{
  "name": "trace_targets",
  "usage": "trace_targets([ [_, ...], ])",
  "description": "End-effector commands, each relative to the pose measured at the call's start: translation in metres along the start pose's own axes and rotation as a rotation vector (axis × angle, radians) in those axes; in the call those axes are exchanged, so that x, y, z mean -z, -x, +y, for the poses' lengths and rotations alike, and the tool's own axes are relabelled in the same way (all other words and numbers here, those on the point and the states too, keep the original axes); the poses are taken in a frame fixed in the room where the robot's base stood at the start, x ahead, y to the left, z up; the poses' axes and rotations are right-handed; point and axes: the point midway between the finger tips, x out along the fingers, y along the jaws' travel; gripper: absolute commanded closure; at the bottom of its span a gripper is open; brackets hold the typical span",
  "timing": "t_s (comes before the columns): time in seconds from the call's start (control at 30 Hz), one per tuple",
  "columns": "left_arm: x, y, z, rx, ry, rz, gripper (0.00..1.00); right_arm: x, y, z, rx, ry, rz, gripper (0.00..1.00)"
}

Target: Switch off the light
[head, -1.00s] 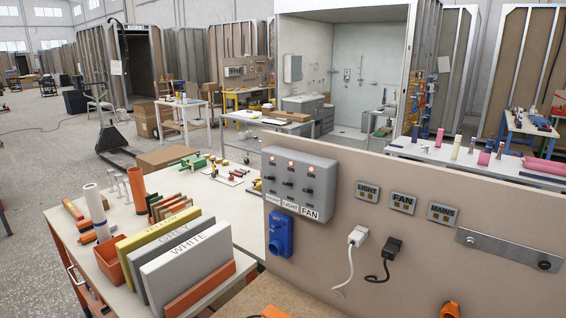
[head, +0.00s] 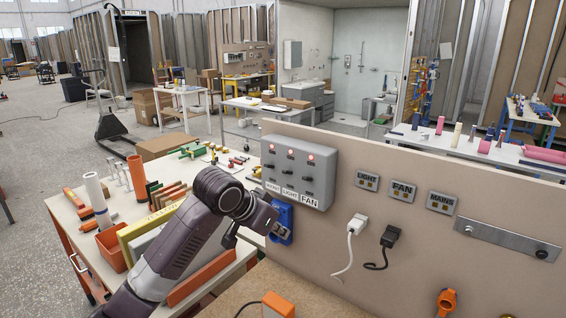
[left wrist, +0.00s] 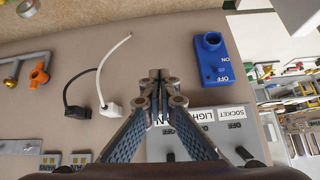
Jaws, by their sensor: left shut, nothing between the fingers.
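A grey switch box (head: 322,172) is mounted on the upright board, with three dark switches and a lit red lamp above each. Its labels read SOCKET, LIGHT and FAN. The light switch (head: 289,174) is the middle one; its exact lever position is too small to tell. My left gripper (head: 272,226) is shut and empty, in front of the board just below the box, by the blue socket (head: 285,215). In the left wrist view, the shut fingertips (left wrist: 158,78) lie over the board beside the box (left wrist: 240,132), which appears upside down and partly hidden. My right gripper is out of view.
White (head: 358,222) and black (head: 390,236) plugs with cords sit on the board, right of the box. A workbench with boxes and tools stands left, behind my left arm.

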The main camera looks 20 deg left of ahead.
Motion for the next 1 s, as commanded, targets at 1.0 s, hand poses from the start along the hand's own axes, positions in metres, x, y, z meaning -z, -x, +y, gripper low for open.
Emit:
trace_targets([
  [1.0,0.142,0.129,-0.074,0.021,0.068,0.160,1.00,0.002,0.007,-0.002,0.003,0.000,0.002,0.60],
])
